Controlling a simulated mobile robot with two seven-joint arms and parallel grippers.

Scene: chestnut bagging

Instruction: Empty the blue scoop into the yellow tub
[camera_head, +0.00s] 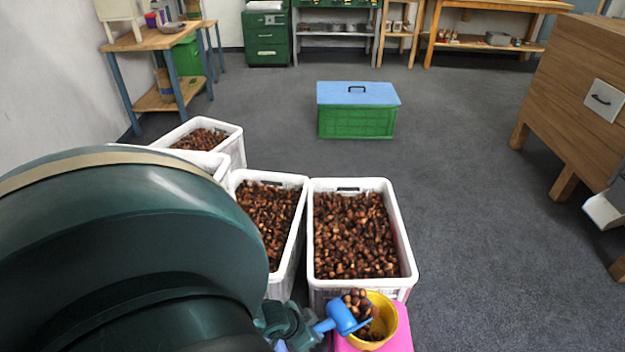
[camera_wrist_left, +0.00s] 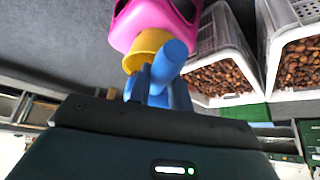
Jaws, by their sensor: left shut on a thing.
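The blue scoop (camera_head: 341,317) is at the left rim of the yellow tub (camera_head: 386,334), its mouth over the tub. Several brown chestnuts (camera_head: 356,301) show at the scoop's mouth and above the tub; I cannot tell which are in the scoop and which are falling or in the tub. My left gripper (camera_head: 311,328) is shut on the scoop's handle, left of the tub. The left wrist view also shows the scoop (camera_wrist_left: 171,62) in front of the tub (camera_wrist_left: 147,47). The tub stands on a pink stool (camera_head: 401,334). My right gripper is out of view.
White crates full of chestnuts stand just behind the tub, one directly behind (camera_head: 400,230) and another to its left (camera_head: 293,235). A green box with a blue lid (camera_head: 357,94) is farther back. A wooden cabinet (camera_head: 575,100) stands at right. Grey floor right of the crates is clear.

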